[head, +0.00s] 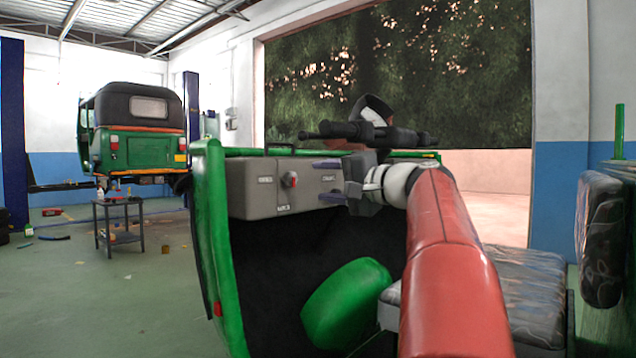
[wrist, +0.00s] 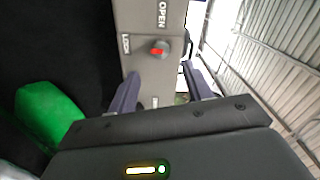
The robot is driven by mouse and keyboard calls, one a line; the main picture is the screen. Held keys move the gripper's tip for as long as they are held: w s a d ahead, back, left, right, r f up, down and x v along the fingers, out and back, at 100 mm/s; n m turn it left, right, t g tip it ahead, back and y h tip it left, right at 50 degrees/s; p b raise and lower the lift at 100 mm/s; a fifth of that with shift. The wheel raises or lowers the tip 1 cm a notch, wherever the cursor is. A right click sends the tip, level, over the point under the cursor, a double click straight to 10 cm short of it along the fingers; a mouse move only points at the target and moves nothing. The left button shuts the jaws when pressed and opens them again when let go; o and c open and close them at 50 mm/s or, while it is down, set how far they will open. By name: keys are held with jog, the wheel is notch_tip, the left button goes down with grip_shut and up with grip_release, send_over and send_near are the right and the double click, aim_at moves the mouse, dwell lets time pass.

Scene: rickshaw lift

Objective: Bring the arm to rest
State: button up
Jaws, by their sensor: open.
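My arm (head: 447,265) is red with a pale wrist and reaches forward into the open cab of a green rickshaw. My gripper (head: 326,181) is open, with its two dark fingers apart and nothing between them. It is in front of the grey dash panel (head: 251,190), to the right of a red-marked knob (head: 290,180). In the wrist view the open fingers (wrist: 160,90) point toward the panel, and the knob (wrist: 159,50) shows beyond the fingertips, apart from them. The panel bears the words OPEN and LOCK there.
A black handlebar (head: 350,131) crosses just above my gripper. A green rounded part (head: 345,303) is below, and a patterned seat (head: 525,290) is at the right. Another green rickshaw (head: 135,140) stands on a lift at the back left, near a small table (head: 118,204).

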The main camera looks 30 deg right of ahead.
dwell(0.4)
jog(key=s+a+f+n+g+h, duration=0.1)
jog(key=s+a+f+n+g, duration=0.4)
jog(key=a+f, duration=1.1)
jog(key=s+a+f+n+g+h, duration=0.3)
jog(key=s+f, duration=0.8)
jog(key=f, duration=0.1)
jog(key=s+a+f+n+g+h, duration=0.2)
jog(key=s+a+f+n+g, duration=0.1)
jog(key=s+f, duration=0.85)
notch_tip(320, 180, up, 12)
jog(key=p, duration=1.2)
jog(key=shift+w+d+p, duration=0.25)
jog(key=shift+w+p, duration=0.05)
jog(key=shift+w, duration=0.1)
jog(key=shift+f, duration=0.1)
